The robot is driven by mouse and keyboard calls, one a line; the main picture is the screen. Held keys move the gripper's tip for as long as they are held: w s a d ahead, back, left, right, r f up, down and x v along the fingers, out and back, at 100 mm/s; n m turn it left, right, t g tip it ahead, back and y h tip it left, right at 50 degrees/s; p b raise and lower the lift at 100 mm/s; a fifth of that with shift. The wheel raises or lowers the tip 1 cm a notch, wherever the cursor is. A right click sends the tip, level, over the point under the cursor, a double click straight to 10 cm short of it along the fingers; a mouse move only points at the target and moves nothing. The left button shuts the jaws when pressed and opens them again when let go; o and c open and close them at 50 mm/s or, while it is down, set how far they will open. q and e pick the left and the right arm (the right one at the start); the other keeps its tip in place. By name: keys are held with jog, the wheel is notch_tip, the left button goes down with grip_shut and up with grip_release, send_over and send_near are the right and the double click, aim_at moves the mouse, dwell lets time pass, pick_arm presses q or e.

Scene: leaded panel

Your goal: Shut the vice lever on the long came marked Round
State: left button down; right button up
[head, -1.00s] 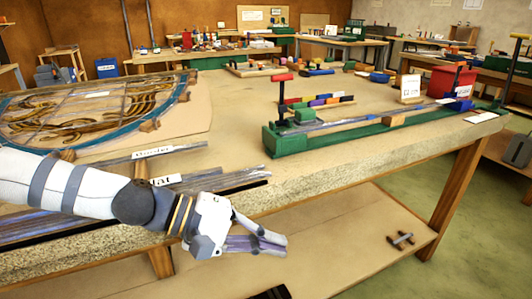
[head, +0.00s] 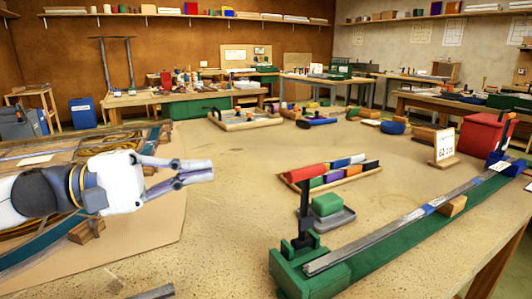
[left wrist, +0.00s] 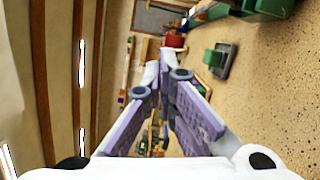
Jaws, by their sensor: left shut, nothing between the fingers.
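A long grey came (head: 385,227) lies along a green vice bar (head: 375,262) at the right of the bench. At the bar's near end stands a green vice (head: 300,272). Its black lever (head: 305,212) stands upright, with a red grip (head: 303,173) on top. I cannot read the word Round on any label. My left gripper (head: 212,170) is shut and empty, above the bench, left of the lever and apart from it. In the left wrist view its fingertips (left wrist: 167,55) come together. My right gripper is not in view.
A green block (head: 326,204) on a grey tray stands just behind the lever, before a rack of coloured blocks (head: 345,181). A 62 cm sign (head: 444,145) and red bin (head: 484,135) stand behind the bar. The leaded panel (head: 90,150) lies left.

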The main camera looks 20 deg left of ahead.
pick_arm(q)
jog(key=r+b, duration=0.1)
jog(key=b, duration=0.3)
send_over(304, 211)
jog(key=w+a, duration=0.2)
jog(key=a, duration=0.3)
jog(key=shift+s+d+r, duration=0.1)
jog(key=shift+d+r, duration=0.05)
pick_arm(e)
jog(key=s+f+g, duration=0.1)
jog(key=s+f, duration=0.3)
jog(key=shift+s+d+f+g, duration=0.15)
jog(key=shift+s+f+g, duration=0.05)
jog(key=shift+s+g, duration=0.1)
